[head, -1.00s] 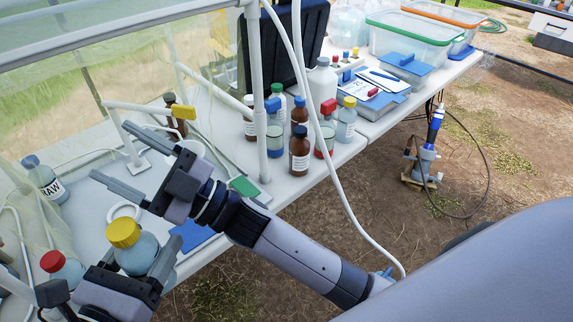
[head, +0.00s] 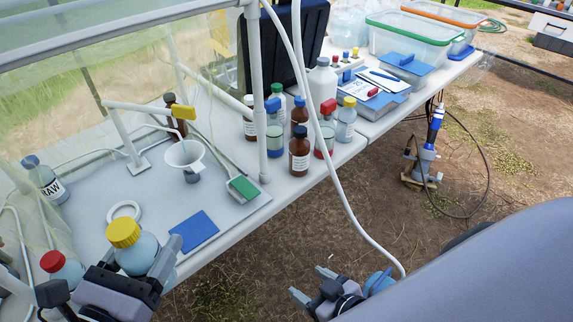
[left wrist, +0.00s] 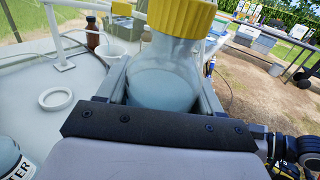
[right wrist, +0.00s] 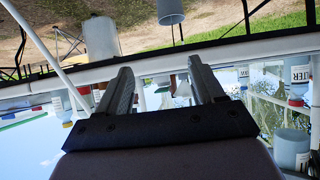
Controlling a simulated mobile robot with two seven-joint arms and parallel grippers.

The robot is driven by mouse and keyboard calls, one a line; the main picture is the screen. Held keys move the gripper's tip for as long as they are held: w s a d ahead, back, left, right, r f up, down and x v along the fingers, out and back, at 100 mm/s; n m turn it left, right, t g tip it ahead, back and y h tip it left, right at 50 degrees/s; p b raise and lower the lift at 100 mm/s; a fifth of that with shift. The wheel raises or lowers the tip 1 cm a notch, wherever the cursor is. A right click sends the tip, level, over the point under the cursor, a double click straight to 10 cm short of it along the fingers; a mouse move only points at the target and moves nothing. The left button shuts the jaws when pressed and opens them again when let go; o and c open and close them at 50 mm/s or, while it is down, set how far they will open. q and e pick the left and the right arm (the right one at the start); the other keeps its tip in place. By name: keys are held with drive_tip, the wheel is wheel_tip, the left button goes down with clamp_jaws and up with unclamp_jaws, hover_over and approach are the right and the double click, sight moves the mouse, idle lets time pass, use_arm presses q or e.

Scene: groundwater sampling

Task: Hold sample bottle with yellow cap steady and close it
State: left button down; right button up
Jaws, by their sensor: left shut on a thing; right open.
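The sample bottle (head: 140,256) with a yellow cap (head: 123,233) is at the lower left in the head view, upright and partly filled with pale blue liquid. The cap sits on its neck; how tightly cannot be seen. My left gripper (head: 138,266) is shut around the bottle's body, one finger on each side. The left wrist view also shows the bottle (left wrist: 165,80) between the fingers, its cap cut off by the top edge. My right gripper (head: 312,284) is open and empty, well right of the bottle, off the table's front edge. Its fingers (right wrist: 160,72) show nothing between them.
A red-capped bottle (head: 62,268) stands just left of the held bottle. Several bottles stand farther right, including another yellow-capped one (head: 346,122).

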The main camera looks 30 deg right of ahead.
drive_tip(key=shift+s+d+f+g, duration=0.25)
drive_tip(key=shift+s+d+f, duration=0.1)
drive_tip(key=shift+s, duration=0.2)
drive_tip(key=shift+s+d+f+g, duration=0.25)
drive_tip(key=shift+s+f, duration=0.1)
drive_tip(key=shift+s, duration=0.2)
use_arm(q)
drive_tip(key=shift+w, duration=0.1)
